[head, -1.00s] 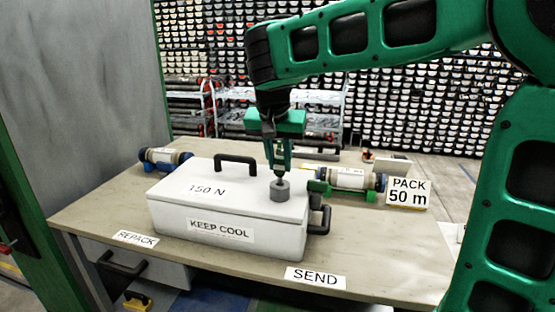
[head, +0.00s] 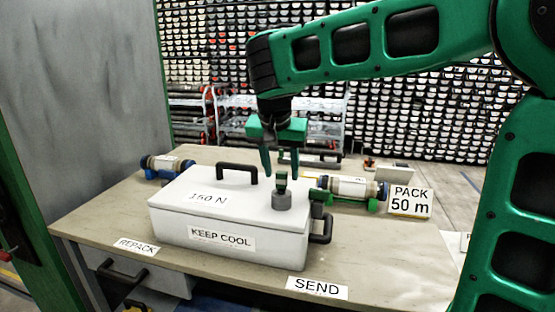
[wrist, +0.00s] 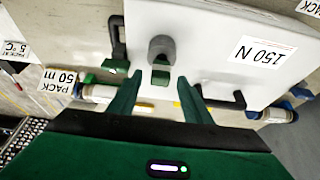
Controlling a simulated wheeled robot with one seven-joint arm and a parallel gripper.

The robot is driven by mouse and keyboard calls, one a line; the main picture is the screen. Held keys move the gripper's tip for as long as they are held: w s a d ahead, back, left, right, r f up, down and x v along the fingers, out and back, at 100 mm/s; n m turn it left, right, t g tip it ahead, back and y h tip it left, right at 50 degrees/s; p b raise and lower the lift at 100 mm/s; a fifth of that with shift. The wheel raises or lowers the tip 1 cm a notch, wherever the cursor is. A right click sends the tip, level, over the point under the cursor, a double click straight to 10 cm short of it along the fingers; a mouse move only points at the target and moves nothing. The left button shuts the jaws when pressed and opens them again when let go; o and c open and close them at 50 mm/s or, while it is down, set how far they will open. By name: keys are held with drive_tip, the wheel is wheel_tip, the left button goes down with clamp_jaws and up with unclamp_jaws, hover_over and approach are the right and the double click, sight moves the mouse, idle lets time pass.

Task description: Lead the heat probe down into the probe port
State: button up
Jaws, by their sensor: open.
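The heat probe (head: 282,176) shows as a small green block standing upright on top of the grey round probe port (head: 282,201), on the right part of the white box's lid. Its stem is not visible, so it appears to be down in the port. In the wrist view a gap shows between each finger (wrist: 160,84) and the probe.
The white box (head: 260,247) marked KEEP COOL has a black handle (head: 237,167) on its lid. Capped core liners lie behind it at left (head: 167,165) and right (head: 350,188). A PACK 50 m sign (head: 409,201) stands right. The front right table is clear.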

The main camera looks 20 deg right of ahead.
drive_tip(key=v, duration=1)
idle(0.3)
